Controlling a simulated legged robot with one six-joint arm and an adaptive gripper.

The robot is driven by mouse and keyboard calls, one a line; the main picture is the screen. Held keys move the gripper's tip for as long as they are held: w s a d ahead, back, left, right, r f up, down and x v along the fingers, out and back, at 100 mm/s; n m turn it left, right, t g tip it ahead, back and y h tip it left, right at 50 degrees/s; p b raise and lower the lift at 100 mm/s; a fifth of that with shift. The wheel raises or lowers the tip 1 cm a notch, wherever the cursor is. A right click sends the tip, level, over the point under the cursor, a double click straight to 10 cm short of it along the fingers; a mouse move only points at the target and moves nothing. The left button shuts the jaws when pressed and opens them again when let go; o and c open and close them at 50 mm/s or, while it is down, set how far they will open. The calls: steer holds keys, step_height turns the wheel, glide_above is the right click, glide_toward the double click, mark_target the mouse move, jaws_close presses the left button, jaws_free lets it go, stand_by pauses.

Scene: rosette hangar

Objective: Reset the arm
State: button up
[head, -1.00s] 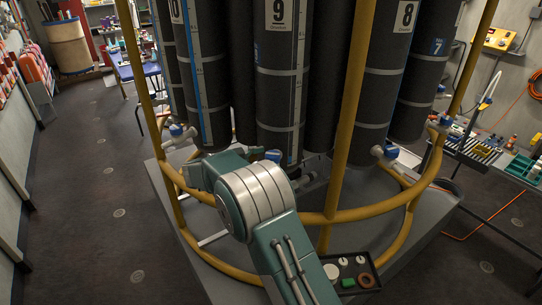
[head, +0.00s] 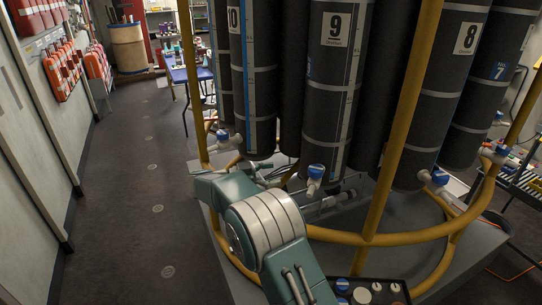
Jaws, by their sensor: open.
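My teal and grey arm (head: 268,222) rises from the bottom of the head view and is folded in front of the cylinder rack. My gripper (head: 264,172) shows small and partly hidden beyond the arm's upper end. Its thin grey fingers are apart, and I see nothing held between them. It appears in front of the lower part of the dark cylinders, between the number 10 cylinder (head: 236,60) and the number 9 cylinder (head: 330,90). I cannot tell how far it is from them.
Yellow rails (head: 385,150) ring the cylinders on a grey plinth (head: 437,262). Blue-handled valves (head: 315,177) stick out low down. A dark tray (head: 408,302) with round pieces is at the bottom edge. The aisle floor (head: 135,190) at left is clear, beside wall-hung orange equipment (head: 62,78).

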steer(key=w+d+r+n+t+y, duration=0.25)
steer(key=r+t+y, duration=0.3)
steer(key=r, duration=0.35)
steer(key=w+d+r+n+t+y, duration=0.2)
steer(key=r+n+t+y, duration=0.2)
steer(key=r+t, duration=0.45)
steer(key=s+r+n+y, duration=0.4)
steer(key=y, duration=0.2)
steer(key=s+d+f+n+g, duration=0.1)
steer(key=s+f+g, duration=0.3)
steer(key=s, duration=0.8)
steer(key=s+d+f+n+g+y, duration=0.1)
steer(key=s+d+f+n+g, duration=0.1)
steer(key=s+d+f+g, duration=0.2)
steer(key=s+d+f+n+g+y, duration=0.1)
steer(key=s+f, duration=0.7)
steer(key=s, duration=1.3)
steer(key=d+n+g, duration=0.1)
steer(key=d+g, duration=0.1)
steer(key=g, duration=0.1)
steer(key=shift+f, duration=0.25)
steer(key=shift+w+a, duration=0.1)
